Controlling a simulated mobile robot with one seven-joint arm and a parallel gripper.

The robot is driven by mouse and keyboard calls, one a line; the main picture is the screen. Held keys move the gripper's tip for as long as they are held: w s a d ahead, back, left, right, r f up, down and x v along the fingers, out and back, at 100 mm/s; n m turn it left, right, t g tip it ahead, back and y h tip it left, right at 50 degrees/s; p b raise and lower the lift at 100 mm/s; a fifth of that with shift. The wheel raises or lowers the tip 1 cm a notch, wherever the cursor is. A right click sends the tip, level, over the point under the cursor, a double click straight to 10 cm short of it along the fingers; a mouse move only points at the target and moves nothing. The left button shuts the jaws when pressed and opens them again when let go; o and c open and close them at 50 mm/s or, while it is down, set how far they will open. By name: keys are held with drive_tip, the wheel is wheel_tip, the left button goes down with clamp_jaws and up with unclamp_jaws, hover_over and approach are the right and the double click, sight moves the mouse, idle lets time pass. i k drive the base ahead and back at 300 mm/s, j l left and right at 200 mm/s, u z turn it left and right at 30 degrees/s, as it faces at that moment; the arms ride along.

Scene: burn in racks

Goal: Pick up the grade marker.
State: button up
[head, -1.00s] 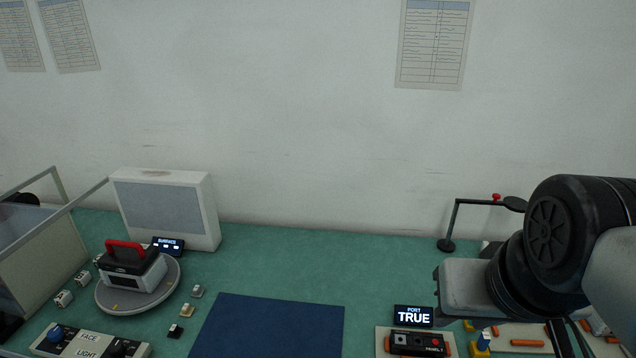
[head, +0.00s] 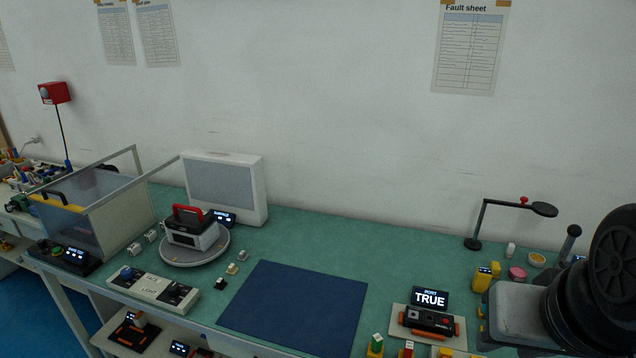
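I cannot tell for certain which thing is the grade marker. Candidates are three small blocks in a short row between the turntable and the blue mat: a pale one (head: 243,255), a beige one (head: 232,268) and a black-and-white one (head: 220,284). They stand apart on the green bench top, with nothing touching them. My arm fills the lower right corner of the head view, far to the right of these blocks. My gripper's fingertips do not show, so its opening and anything in it are hidden.
A round grey turntable (head: 173,259) carries a device with a red handle (head: 186,212). A blue mat (head: 292,307) lies bare mid-bench. A control panel (head: 153,291) is at the front left. A display reading TRUE (head: 430,298) and a lamp stand (head: 480,222) are right.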

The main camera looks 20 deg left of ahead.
sight(133, 249)
drive_tip(key=u, duration=1.9)
drive_tip(key=z, duration=0.4)
drive_tip(key=i+j+z, duration=0.15)
drive_tip(key=z, duration=0.2)
drive_tip(key=i+j+z, duration=0.15)
drive_tip(key=j+z, duration=0.15)
drive_tip(key=i+j+z, duration=0.1)
drive_tip(key=j+z, duration=0.25)
drive_tip(key=i+j+z, duration=0.2)
drive_tip(key=j, duration=0.5)
drive_tip(key=i+j+z, duration=0.15)
drive_tip(key=j, duration=0.6)
drive_tip(key=j+z, duration=0.2)
drive_tip(key=j, duration=0.5)
drive_tip(key=i+j, duration=0.1)
drive_tip(key=j, duration=1)
drive_tip(key=i+j, duration=0.1)
drive_tip(key=j, duration=1)
